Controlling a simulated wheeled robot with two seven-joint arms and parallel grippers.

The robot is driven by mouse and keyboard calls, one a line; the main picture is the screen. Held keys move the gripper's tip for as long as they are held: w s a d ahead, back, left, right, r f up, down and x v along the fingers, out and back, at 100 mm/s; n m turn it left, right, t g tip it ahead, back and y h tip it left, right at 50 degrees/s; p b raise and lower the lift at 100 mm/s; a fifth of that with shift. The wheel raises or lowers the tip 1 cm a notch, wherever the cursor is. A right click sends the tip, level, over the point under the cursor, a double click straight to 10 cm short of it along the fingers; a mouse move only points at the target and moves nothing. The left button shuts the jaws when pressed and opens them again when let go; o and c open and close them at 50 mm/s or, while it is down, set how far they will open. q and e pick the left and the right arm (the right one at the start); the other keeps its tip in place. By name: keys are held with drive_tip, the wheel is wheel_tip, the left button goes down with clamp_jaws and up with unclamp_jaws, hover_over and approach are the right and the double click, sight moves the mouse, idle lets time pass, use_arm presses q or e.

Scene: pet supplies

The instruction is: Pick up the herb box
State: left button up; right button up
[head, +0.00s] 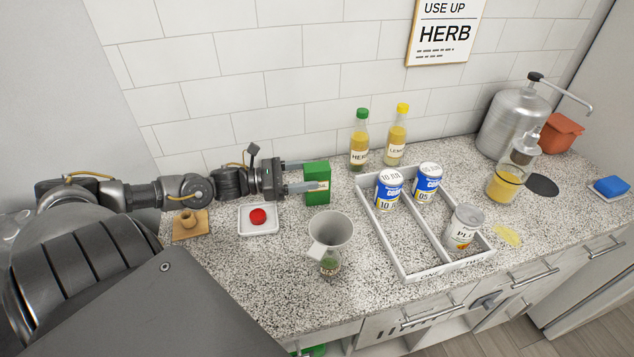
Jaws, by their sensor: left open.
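The herb box appears to be the green carton (317,194) standing upright on the speckled counter. My left gripper (316,176) comes in from the left and is open. Its near finger reaches across the front of the carton and the other finger passes at its back side. The carton is between the fingers; I cannot tell whether they touch it. My right gripper is out of view.
A funnel on a small jar (330,265) stands in front of the carton. Two bottles (359,145) stand behind to the right. A divided white tray (410,268) with cans is at right. A white dish (273,228) with a red item lies left. A sign (445,32) reads "USE UP HERB".

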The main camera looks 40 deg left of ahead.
sight(314, 167)
use_arm(q)
drive_tip(key=shift+x, duration=1.3)
drive_tip(key=c, duration=1.2)
drive_tip(key=shift+o, duration=0.2)
drive_tip(key=shift+r, duration=0.1)
drive_tip(key=shift+r, duration=0.55)
drive_tip(key=shift+r+b, duration=0.7)
drive_tip(key=shift+b, duration=0.05)
drive_tip(key=s+d+r+p, duration=0.2)
drive_tip(key=s+r+p, duration=0.1)
drive_tip(key=s+r, duration=0.2)
drive_tip(key=s+d+r+p, duration=0.3)
drive_tip(key=s+r, duration=0.2)
drive_tip(key=s, duration=0.3)
drive_tip(key=shift+d+r, duration=0.2)
drive_tip(key=shift+d, duration=0.1)
